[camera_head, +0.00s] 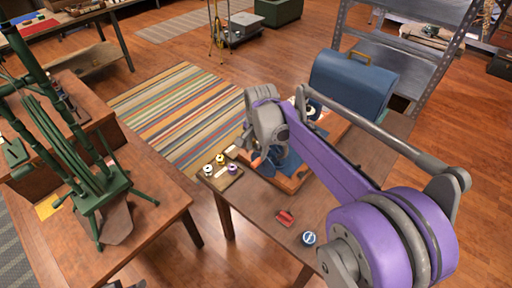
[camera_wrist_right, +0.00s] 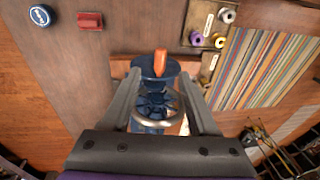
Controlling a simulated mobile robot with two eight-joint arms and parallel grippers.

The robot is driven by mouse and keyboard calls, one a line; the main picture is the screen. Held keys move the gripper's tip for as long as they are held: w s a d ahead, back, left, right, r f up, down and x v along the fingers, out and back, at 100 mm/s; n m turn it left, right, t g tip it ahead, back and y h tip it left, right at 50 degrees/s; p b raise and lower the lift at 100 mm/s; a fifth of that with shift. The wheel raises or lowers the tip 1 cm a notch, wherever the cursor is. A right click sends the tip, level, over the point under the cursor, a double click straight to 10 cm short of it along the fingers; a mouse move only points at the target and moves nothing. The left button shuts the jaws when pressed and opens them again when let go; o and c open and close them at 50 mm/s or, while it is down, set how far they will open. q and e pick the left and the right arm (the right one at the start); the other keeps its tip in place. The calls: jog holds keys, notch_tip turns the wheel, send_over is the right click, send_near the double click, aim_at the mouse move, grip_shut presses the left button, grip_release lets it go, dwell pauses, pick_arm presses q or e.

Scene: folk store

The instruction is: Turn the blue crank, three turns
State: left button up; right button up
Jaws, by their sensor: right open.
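The blue crank (camera_wrist_right: 152,111) shows in the right wrist view as a round blue body with spokes and a pale metal ring. An upright orange handle (camera_wrist_right: 160,60) stands at its far edge. My right gripper (camera_wrist_right: 160,80) is open, with one finger on each side of the crank and the orange handle between and just beyond the tips. I cannot tell whether the fingers touch it. In the head view my purple right arm (camera_head: 318,160) reaches over the table and hides most of the crank. A bit of orange (camera_head: 257,162) shows below the wrist. My left gripper is not in view.
The wooden table (camera_head: 255,215) carries a small board with several spools (camera_head: 220,169), a red block (camera_head: 285,217), a round blue-and-white tin (camera_head: 309,238) and a blue domed box (camera_head: 352,85). A dark green stand (camera_head: 100,195) is on the left table. A striped rug lies behind.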

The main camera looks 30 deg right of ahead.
aim_at(255, 163)
jog(key=f+b, duration=0.1)
jog(key=f, duration=0.2)
jog(key=w+f+b, duration=0.1)
jog(key=f+b, duration=0.1)
jog(key=f, duration=0.1)
jog(key=f+b, duration=0.2)
jog(key=f, duration=0.1)
jog(key=shift+w+d+f, duration=0.1)
jog(key=shift+w+d, duration=0.05)
jog(key=shift+w, duration=0.15)
jog(key=shift+r, duration=0.3)
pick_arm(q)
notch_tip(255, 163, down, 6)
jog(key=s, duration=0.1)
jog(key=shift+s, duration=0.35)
pick_arm(e)
jog(key=shift+f, duration=0.1)
grip_shut()
